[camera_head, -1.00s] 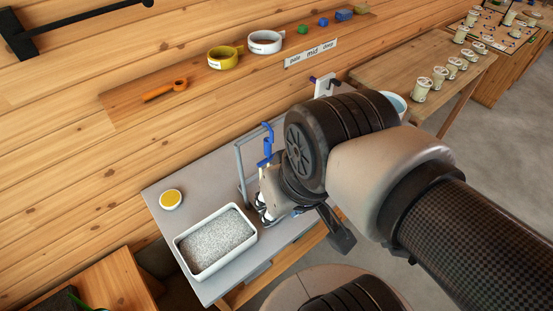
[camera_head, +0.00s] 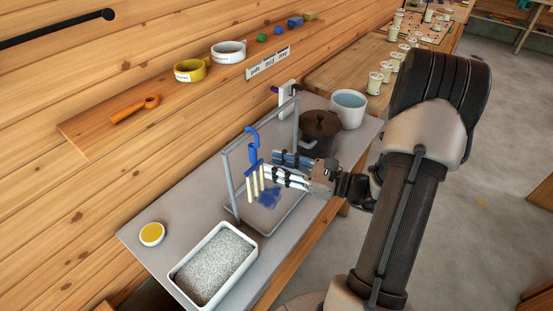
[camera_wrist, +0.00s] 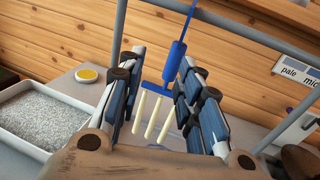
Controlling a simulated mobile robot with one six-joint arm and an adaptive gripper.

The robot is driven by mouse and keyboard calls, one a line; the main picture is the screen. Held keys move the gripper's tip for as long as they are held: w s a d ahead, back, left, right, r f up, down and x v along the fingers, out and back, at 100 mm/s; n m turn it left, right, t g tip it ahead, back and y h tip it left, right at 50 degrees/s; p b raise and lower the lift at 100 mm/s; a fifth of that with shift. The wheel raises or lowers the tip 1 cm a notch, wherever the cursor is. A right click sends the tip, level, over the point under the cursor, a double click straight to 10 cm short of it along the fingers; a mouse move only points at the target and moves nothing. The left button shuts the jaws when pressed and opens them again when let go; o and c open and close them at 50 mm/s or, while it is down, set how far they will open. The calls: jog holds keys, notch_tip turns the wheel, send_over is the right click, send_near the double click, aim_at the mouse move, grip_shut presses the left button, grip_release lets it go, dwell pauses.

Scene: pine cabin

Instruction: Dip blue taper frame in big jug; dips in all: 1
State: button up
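The blue taper frame (camera_head: 252,146) hangs upright by its hook from the grey rack (camera_head: 228,172). It carries three pale tapers pointing down. My gripper (camera_head: 272,166) reaches in from the right at the frame's height. In the wrist view my gripper (camera_wrist: 163,68) is open, with a finger on each side of the blue frame's handle (camera_wrist: 175,60); I see no clear contact. Which vessel is the big jug I cannot tell.
A white tray of grey granules (camera_head: 178,272) and a small yellow-filled dish (camera_head: 152,234) occupy the near bench. A shallow tray (camera_head: 284,216) with a blue patch lies under the rack.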

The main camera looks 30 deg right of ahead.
jog(key=shift+d+f+m+t+h, duration=0.2)
jog(key=shift+d+f+m, duration=0.15)
jog(key=shift+d, duration=0.15)
jog(key=shift+d+f+m+t+h, duration=0.25)
jog(key=shift+d+m, duration=0.1)
jog(key=shift+d, duration=0.15)
jog(key=x, duration=0.8)
jog(key=shift+a, duration=0.1)
jog(key=shift+c, duration=0.5)
grip_shut()
jog(key=shift+r, duration=0.1)
jog(key=p, duration=0.2)
send_near(256, 155)
jog(key=shift+w+a+r, duration=0.35)
jog(key=shift+a+r, duration=0.1)
jog(key=shift+r, duration=0.2)
jog(key=shift+w+a+r, duration=0.4)
jog(key=shift+a+r, duration=0.1)
jog(key=shift+r, duration=0.1)
jog(key=shift+a, duration=0.1)
